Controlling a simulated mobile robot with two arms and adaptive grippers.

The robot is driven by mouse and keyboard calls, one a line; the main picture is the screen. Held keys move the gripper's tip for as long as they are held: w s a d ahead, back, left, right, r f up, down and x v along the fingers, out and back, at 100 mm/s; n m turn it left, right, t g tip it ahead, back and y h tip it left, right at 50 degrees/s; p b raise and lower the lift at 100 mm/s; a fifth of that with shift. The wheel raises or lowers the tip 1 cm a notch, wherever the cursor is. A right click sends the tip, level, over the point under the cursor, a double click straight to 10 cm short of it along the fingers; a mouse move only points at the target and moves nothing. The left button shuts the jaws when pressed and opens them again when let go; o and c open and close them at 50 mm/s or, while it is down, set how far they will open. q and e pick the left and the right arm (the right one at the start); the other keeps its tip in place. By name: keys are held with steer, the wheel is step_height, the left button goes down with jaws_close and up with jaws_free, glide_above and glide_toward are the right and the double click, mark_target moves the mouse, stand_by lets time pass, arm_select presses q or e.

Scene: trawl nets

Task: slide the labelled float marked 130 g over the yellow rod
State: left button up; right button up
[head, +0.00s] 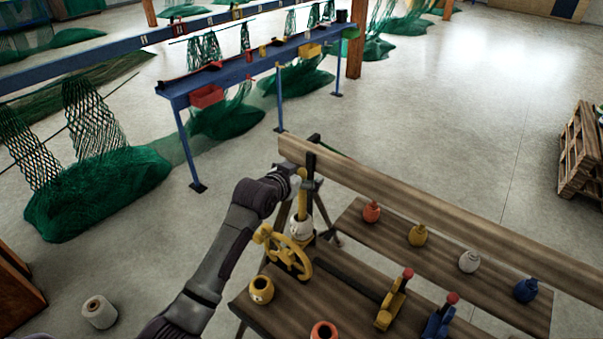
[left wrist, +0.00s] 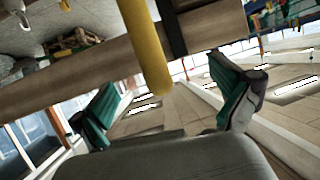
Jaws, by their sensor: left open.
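The yellow rod (head: 302,206) stands upright beside the wooden bench in the head view. A white float (head: 301,229) with small dark marks sits low on the rod and appears to be around it; I cannot read the mark. My left gripper (head: 308,183) is at the rod's upper end, partly hiding it. In the left wrist view my left gripper (left wrist: 164,88) is open with green-padded fingers apart, and the rod (left wrist: 148,50) comes down between them, apparently untouched. A yellow float (head: 262,290) with a dark mark and a red float (head: 323,331) are at the bench front. My right gripper is not in view.
A yellow handwheel (head: 288,252) stands close to the rod. Red (head: 371,212), yellow (head: 418,235), white (head: 469,261) and blue (head: 525,290) floats line the rear plank. Yellow (head: 394,302) and blue (head: 438,323) red-knobbed levers are at the front. Open floor lies behind.

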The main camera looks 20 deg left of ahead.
arm_select(q)
steer(key=v, duration=1.2)
steer(key=shift+r, duration=0.1)
stand_by(0.5)
